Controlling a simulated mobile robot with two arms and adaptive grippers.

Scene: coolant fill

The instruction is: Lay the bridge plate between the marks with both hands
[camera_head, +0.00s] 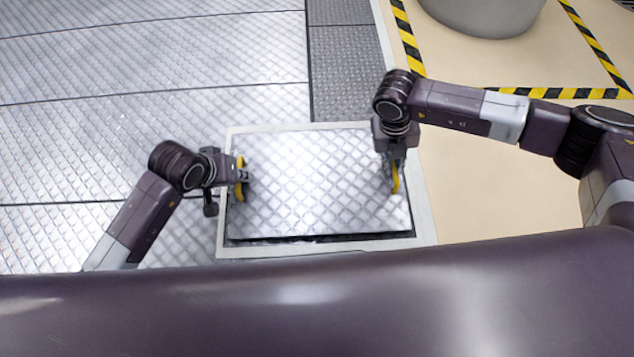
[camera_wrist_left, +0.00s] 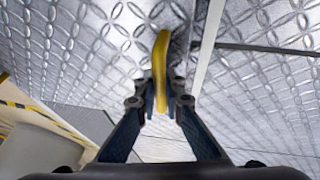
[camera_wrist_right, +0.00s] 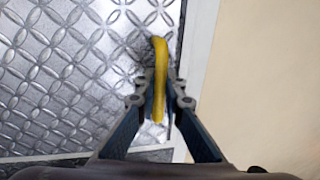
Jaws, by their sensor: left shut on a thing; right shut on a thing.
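The bridge plate (camera_head: 315,185) is a silver diamond-tread sheet with a yellow handle at its left and right ends. It lies over or just above a pale rectangular frame (camera_head: 427,215), with a dark gap along its near edge. My left gripper (camera_head: 241,178) is shut on the left yellow handle, which also shows in the left wrist view (camera_wrist_left: 160,65). My right gripper (camera_head: 394,178) is shut on the right yellow handle, also in the right wrist view (camera_wrist_right: 159,75). I cannot tell whether the plate rests fully on the frame.
Tread-plate floor (camera_head: 150,70) extends at the left and far side. A beige floor (camera_head: 465,185) lies at the right, with yellow-black striped tape (camera_head: 545,92) around a grey round object (camera_head: 483,12). My own dark body fills the near edge.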

